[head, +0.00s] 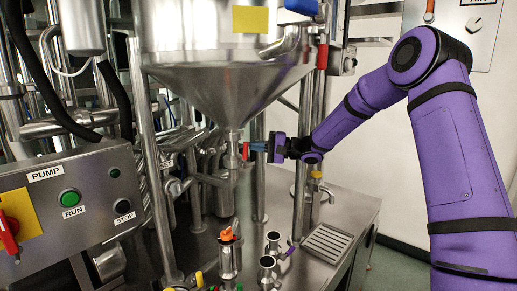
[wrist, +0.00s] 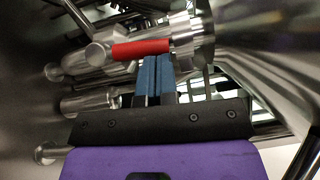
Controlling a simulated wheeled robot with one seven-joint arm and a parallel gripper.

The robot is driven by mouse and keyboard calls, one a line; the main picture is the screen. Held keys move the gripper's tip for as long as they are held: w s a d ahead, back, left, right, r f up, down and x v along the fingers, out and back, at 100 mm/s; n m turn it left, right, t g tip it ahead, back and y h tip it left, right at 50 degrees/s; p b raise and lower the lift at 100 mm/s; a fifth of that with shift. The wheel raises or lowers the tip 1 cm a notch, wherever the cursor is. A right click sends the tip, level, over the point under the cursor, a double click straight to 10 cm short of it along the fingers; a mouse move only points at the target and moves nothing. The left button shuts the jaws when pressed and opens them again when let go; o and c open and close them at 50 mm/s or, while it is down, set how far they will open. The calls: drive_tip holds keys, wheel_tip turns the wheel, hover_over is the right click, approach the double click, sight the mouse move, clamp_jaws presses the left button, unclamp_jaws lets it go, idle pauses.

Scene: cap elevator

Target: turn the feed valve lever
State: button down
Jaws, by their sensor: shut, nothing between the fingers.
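The feed valve lever is a red handle (head: 245,151) on the metal valve under the steel cone hopper (head: 215,85). In the wrist view the red lever (wrist: 140,48) lies nearly level, running left from the round steel valve body (wrist: 190,35). My gripper (head: 257,146) reaches in from the right with its blue fingers at the lever. In the wrist view my fingers (wrist: 154,62) are shut together with nothing between them, their tips right at the lever's lower edge. I cannot tell whether they touch it.
A pump panel (head: 70,205) with buttons and a red switch stands at the left. Steel posts and pipes surround the valve. Below are an orange-topped fitting (head: 227,236), small open cups (head: 267,262) and a drain grate (head: 328,242) on the steel bench.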

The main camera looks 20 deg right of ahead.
drive_tip(key=shift+s+a+r+n+g+h, duration=0.15)
drive_tip(key=shift+a+n+g+h, duration=0.15)
drive_tip(key=shift+n, duration=0.2)
idle(0.4)
